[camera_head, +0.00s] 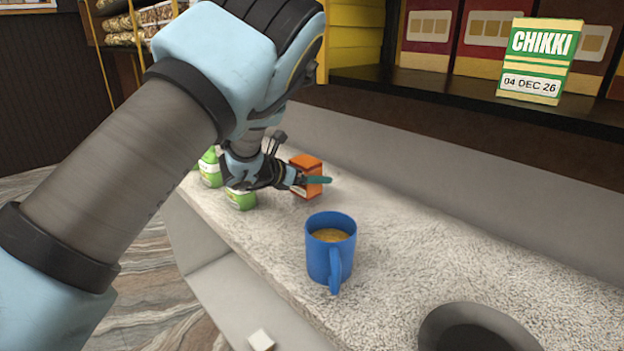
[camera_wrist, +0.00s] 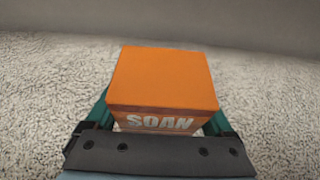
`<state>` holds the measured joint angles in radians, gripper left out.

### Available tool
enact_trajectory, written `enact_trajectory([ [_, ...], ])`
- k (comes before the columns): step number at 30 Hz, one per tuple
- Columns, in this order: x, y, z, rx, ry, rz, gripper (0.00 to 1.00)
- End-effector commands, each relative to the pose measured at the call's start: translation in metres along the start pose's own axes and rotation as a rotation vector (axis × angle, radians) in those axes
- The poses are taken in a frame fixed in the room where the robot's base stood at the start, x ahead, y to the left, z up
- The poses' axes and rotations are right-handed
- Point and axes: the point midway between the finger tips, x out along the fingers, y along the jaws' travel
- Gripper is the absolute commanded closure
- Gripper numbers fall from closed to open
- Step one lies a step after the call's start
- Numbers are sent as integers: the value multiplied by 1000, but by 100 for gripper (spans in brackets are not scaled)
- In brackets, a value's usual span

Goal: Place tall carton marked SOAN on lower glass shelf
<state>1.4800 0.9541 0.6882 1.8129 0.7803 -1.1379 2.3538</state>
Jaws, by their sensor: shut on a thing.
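The tall orange carton (camera_head: 306,164) stands upright on the speckled counter. In the wrist view the carton (camera_wrist: 163,78) shows its orange top, with SOAN in white letters on the side facing my gripper. My gripper (camera_head: 308,184) reaches it from the left in the head view, with one teal finger across the carton's front. In the wrist view my gripper (camera_wrist: 160,122) has its teal fingers on both sides of the carton, shut on it. The carton's lower part is partly hidden by my gripper. A shelf (camera_head: 460,90) at the back holds boxes; I cannot tell whether it is the lower glass shelf.
A blue mug (camera_head: 331,255) with brown contents stands in front of the carton. Green-and-white items (camera_head: 240,198) stand left of my gripper. A green CHIKKI box (camera_head: 540,62) stands on the back shelf. A dark round bowl (camera_head: 475,330) is at the front right.

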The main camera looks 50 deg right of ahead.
Motion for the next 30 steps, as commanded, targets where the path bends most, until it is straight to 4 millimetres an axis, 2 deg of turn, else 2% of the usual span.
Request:
enact_trajectory([
  [5, 7, 0, -17, 0, 0, 0, 96],
  [16, 9, 0, -22, 1, -1, 0, 96],
  [17, 9, 0, -22, 1, 0, 0, 12],
  [20, 9, 0, -21, 1, 0, 0, 0],
  [30, 7, 0, -17, 1, 0, 0, 0],
])
